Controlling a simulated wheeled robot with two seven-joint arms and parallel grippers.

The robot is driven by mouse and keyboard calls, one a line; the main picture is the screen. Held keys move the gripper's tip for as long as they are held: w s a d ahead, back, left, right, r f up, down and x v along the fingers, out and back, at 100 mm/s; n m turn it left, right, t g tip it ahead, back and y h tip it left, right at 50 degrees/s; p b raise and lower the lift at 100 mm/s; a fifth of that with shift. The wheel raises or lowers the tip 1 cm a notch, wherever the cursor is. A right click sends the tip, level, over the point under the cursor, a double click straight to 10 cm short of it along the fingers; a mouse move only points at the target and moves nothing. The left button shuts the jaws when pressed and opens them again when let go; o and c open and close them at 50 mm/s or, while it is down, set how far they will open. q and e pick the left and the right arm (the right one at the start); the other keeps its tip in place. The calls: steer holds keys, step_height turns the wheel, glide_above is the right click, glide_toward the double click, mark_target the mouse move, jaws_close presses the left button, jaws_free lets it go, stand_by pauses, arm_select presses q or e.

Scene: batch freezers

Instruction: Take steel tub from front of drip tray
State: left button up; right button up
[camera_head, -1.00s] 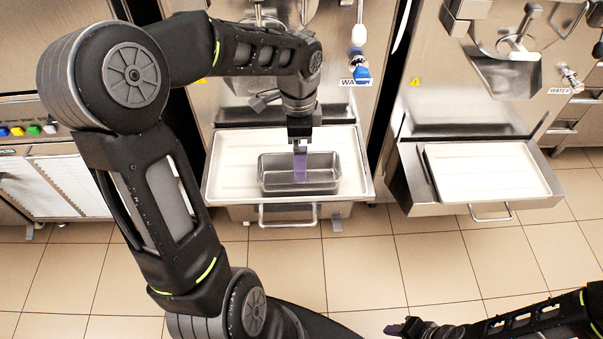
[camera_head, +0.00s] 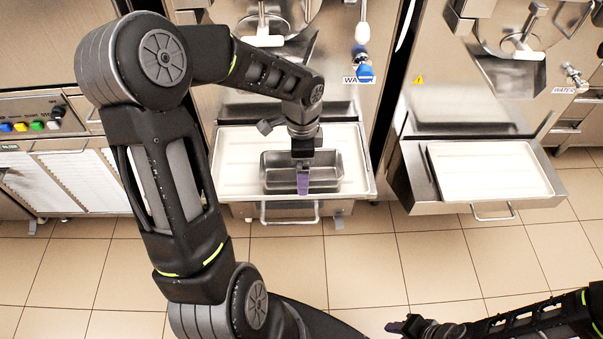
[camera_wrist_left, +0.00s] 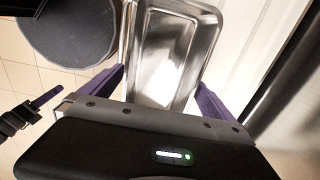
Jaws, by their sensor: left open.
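The steel tub (camera_head: 270,173) is a rectangular metal pan standing on the front of the white drip tray (camera_head: 232,165) below the middle freezer. My left gripper (camera_head: 303,181) is over the tub's near side, pointing down. In the left wrist view the tub (camera_wrist_left: 168,60) lies between the two spread purple fingers of this gripper (camera_wrist_left: 160,82). The fingers are apart, and I cannot tell whether either touches the tub. My right gripper (camera_head: 400,327) is low at the bottom right of the head view, away from the tub; its finger gap is not clear.
A second white tray (camera_head: 490,170) sits under the right-hand freezer. The drip tray's support has a front handle (camera_head: 262,215). A blue-tipped water tap (camera_head: 364,72) hangs above right of the tub. The tiled floor (camera_head: 370,265) in front is clear.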

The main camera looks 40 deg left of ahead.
arm_select(q)
steer(key=shift+f, duration=0.35)
stand_by(0.3)
steer(key=c, duration=1.3)
steer(key=shift+r, duration=0.15)
step_height(320, 180, up, 10)
steer(key=shift+f, duration=0.1)
